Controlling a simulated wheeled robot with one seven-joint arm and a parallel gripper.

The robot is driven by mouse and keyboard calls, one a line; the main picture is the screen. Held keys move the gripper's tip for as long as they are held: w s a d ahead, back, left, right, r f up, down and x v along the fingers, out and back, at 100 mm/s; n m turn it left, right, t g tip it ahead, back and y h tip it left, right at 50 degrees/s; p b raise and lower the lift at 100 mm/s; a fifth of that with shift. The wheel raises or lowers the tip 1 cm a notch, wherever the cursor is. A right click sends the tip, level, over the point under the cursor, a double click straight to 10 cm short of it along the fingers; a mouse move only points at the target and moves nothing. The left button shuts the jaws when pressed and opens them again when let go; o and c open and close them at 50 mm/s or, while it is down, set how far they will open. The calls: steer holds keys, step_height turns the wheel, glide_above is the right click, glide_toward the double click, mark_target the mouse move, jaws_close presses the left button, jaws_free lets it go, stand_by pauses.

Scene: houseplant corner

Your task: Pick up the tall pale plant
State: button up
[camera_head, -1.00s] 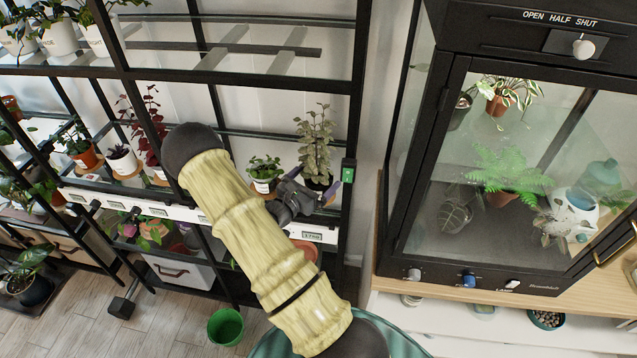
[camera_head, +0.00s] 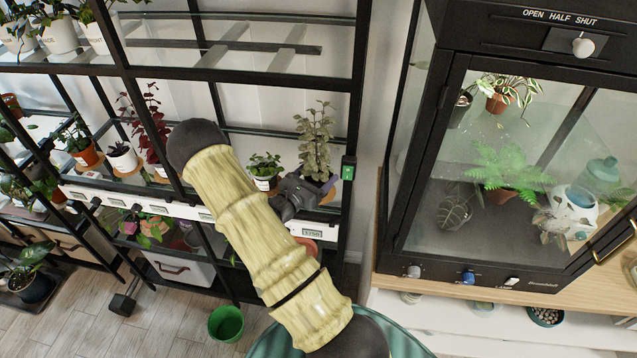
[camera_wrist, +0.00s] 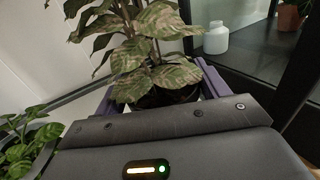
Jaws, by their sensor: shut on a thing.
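The tall pale plant (camera_head: 315,135) has mottled grey-green leaves and a dark pot. It is upright at the right end of the rack's middle shelf. My gripper (camera_head: 312,184) is shut on its pot, with one finger on each side. In the wrist view the leaves (camera_wrist: 150,45) rise above the purple fingers of the gripper (camera_wrist: 158,88), and the dark pot lies between them. Part of a wooden saucer (camera_head: 329,198) shows under the pot's right side. The pot's base is mostly hidden, so I cannot tell whether it is clear of the saucer.
A small green plant in a white pot (camera_head: 265,182) stands close on the left. A glass cabinet (camera_head: 410,150) stands further right. A shelf bar (camera_head: 240,130) runs behind.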

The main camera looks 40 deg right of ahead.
mark_target(317, 178)
step_height(317, 178, up, 9)
steer(key=shift+w+f+b, duration=0.1)
steer(key=shift+f+b, duration=0.1)
steer(key=shift+b, duration=0.45)
steer(key=shift+r, duration=0.75)
